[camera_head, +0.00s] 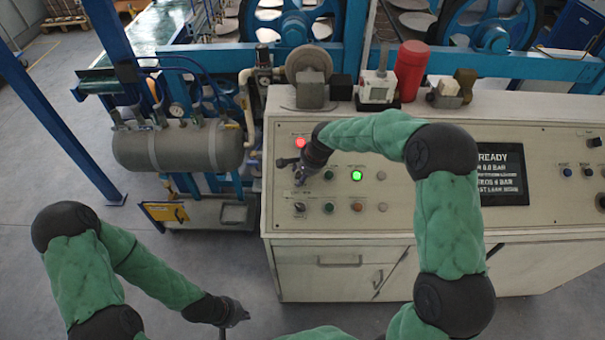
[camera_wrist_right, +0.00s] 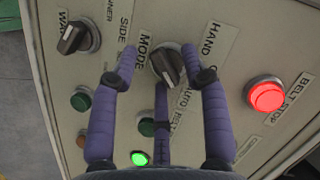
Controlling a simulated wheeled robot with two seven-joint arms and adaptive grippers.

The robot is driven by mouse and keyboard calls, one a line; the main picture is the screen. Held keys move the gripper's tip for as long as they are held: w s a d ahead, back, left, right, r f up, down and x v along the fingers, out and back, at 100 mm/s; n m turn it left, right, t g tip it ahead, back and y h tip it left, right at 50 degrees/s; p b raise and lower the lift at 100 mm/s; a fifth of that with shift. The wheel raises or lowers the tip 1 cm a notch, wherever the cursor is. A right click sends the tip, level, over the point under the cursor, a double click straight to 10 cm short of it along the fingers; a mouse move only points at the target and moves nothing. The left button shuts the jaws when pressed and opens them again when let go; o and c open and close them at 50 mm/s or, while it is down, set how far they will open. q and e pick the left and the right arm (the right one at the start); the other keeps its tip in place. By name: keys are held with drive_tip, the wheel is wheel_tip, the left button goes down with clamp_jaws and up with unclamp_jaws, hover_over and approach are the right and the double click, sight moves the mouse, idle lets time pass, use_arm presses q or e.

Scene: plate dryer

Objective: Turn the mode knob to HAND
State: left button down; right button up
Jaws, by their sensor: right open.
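The mode knob (camera_wrist_right: 165,63) is a black selector with a bar-shaped grip on a silver base in the right wrist view. The MODE label is left of it, the HAND label (camera_wrist_right: 209,40) to its upper right and the AUTO label to its lower right. Its bar slants from upper left to lower right, the lower end towards AUTO. My right gripper (camera_wrist_right: 160,52) is open, with purple fingers spread on both sides of the knob; contact cannot be told. In the head view it (camera_head: 299,173) is at the panel's left part, covering the knob. My left gripper (camera_head: 236,313) is low, away from the panel.
A lit red BELT STOP button (camera_wrist_right: 266,95) is right of the knob, and another black selector (camera_wrist_right: 75,38) is to its left. A lit green button (camera_head: 356,176) and a screen (camera_head: 503,203) are on the console. A grey tank (camera_head: 178,147) stands left of it.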

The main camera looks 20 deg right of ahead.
clamp_jaws()
